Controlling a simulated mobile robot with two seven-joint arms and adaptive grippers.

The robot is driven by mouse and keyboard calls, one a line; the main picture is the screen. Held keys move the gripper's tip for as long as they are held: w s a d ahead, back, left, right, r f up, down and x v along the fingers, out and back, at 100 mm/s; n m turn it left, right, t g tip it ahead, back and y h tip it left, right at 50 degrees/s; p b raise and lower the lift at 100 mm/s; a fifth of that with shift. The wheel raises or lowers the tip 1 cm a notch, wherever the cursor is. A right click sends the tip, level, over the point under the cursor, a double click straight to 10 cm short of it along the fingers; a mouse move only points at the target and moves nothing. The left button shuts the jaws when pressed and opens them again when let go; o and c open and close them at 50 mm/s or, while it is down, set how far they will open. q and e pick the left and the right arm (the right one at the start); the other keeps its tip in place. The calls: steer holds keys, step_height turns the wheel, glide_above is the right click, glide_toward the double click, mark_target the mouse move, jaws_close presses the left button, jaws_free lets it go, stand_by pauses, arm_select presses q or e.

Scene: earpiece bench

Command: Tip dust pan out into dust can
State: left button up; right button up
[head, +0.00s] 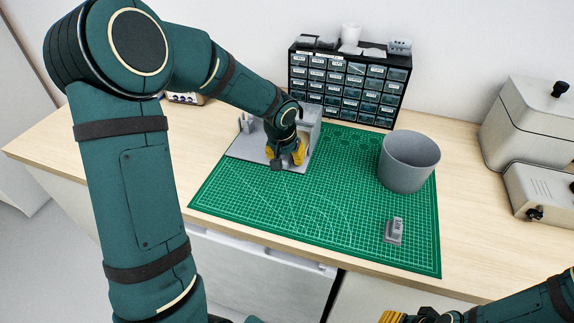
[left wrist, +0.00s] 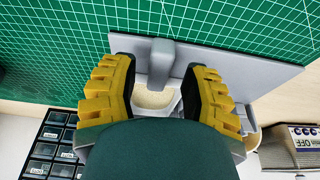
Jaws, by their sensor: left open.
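The dust can is a grey open-topped bucket (head: 396,172) standing upright on the right of the green mat. A grey piece, seemingly the dust pan's handle (left wrist: 161,58), shows between the fingers in the left wrist view; its end shows just below the fingers in the head view (head: 277,165). My left gripper (head: 286,158) is open, its yellow fingers (left wrist: 165,88) on either side of this piece.
A grey base plate (head: 247,148) with raised parts lies under my left gripper. A small labelled grey block (head: 394,231) lies on the mat (head: 310,205). A drawer cabinet (head: 350,82) stands behind; grey appliances (head: 535,120) stand at right. The mat's middle is clear.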

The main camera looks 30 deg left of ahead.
arm_select(q)
steer(key=shift+b+x, duration=0.4)
steer(key=shift+x, duration=0.4)
jaws_close()
steer(key=shift+r, duration=0.2)
steer(key=shift+s+d+b, duration=0.2)
steer(key=shift+s+b, duration=0.2)
steer(key=shift+s, duration=0.4)
steer(key=shift+s+d+b, duration=0.2)
steer(key=shift+s+b, duration=0.2)
steer(key=shift+s, duration=0.4)
steer(key=shift+s+d+r+b, duration=0.1)
steer(key=shift+s+d+b, duration=0.15)
steer(key=shift+s, duration=0.55)
steer(key=shift+s+d+b, duration=0.1)
steer(key=shift+s+b, duration=0.15)
steer(key=shift+s, duration=0.5)
steer(key=shift+s+d+r+b, duration=0.1)
steer(key=shift+s+d+b, duration=0.15)
steer(key=shift+s, duration=0.55)
steer(key=shift+s+d, duration=0.2)
steer(key=shift+s, duration=0.65)
steer(key=shift+s+d, duration=0.2)
steer(key=shift+s, duration=0.65)
steer(key=shift+s+d, duration=0.2)
steer(key=shift+s, duration=0.7)
step_height(320, 180, up, 8)
steer(key=p, duration=0.6)
